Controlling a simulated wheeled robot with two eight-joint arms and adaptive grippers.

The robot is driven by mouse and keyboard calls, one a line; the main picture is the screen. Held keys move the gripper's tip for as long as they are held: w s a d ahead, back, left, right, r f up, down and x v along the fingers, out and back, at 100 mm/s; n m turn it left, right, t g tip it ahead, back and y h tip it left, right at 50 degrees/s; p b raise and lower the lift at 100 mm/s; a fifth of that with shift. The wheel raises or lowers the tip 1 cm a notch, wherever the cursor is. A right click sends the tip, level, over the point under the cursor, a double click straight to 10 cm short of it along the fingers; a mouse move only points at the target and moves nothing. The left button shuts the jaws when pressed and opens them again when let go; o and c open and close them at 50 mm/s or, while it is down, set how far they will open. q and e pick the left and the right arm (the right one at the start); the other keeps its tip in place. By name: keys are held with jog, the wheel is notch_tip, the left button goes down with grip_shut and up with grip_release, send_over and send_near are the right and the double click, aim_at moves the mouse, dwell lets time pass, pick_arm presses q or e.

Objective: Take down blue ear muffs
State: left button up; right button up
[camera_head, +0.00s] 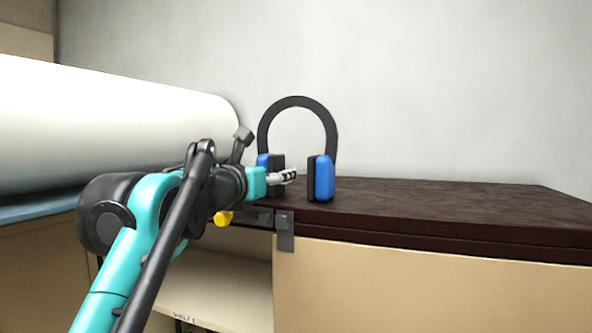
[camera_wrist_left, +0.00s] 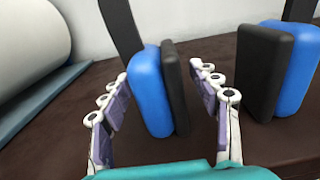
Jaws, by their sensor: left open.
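The blue ear muffs (camera_head: 323,178) stand upright on the dark brown counter (camera_head: 430,205), with a black headband arching over two blue cups with black pads. My left gripper (camera_head: 283,177) is at the left cup and partly hides it in the head view. In the left wrist view, the fingers of my left gripper (camera_wrist_left: 160,75) are spread, one on each side of the left cup of the ear muffs (camera_wrist_left: 150,92). Gaps show between the fingers and the cup. The other cup is to the right, outside the fingers. My right gripper does not show.
A large white roll (camera_head: 110,125) lies to the left on a blue-grey surface (camera_head: 40,210). A metal bracket (camera_head: 285,232) sits at the counter's front edge, by an open shelf (camera_head: 225,285). The counter right of the ear muffs is clear, with a grey wall behind.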

pick_arm(q)
jog(key=shift+s+a+r, duration=0.1)
jog(key=shift+s, duration=0.25)
jog(key=c, duration=1.3)
jog(key=shift+w, duration=0.1)
grip_shut()
